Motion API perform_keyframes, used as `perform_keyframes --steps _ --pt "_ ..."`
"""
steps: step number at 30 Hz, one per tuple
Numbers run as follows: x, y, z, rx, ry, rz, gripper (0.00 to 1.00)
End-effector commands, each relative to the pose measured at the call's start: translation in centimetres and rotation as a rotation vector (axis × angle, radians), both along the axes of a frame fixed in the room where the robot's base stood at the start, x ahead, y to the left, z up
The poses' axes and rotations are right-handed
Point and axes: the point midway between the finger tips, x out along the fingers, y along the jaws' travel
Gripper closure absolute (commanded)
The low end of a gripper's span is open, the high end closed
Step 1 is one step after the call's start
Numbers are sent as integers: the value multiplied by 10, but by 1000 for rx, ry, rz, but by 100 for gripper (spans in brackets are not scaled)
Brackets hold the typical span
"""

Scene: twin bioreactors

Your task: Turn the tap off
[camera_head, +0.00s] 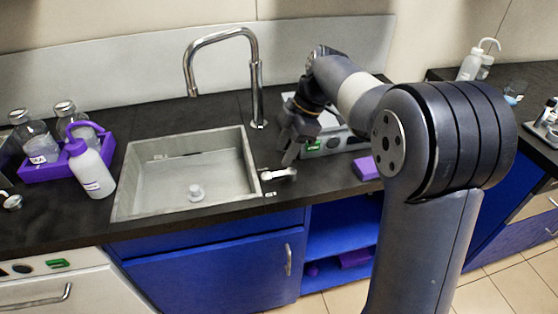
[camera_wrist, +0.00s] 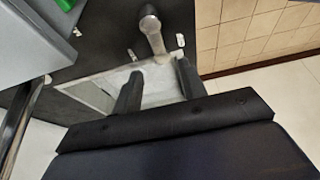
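The tap's curved chrome spout (camera_head: 222,38) rises behind the sink in the head view; I cannot make out any water stream. Its small metal lever (camera_head: 278,174) sits on the counter at the sink's right edge. In the wrist view the lever (camera_wrist: 152,32) points toward my fingertips. My gripper (camera_head: 288,158) is just behind and above the lever, pointing down. In the wrist view its two dark fingers (camera_wrist: 158,70) are apart with nothing held between them. The right finger's tip is close to the lever's end; I cannot tell whether they touch.
The grey sink (camera_head: 135,180) lies left of my gripper. A grey device (camera_head: 340,140) stands behind it, and a purple block (camera_head: 365,168) lies to the right. A white wash bottle (camera_head: 92,172) and a purple tray (camera_head: 40,172) stand left of the sink.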

Motion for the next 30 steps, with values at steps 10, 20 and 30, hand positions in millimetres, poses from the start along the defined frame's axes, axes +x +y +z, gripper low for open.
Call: perform_keyframes --steps 10,20,30 --pt "5 -16 41 -1 0 0 60" --pt "5 -17 42 -1 1 0 60" --pt "0 -4 8 -1 5 1 60"
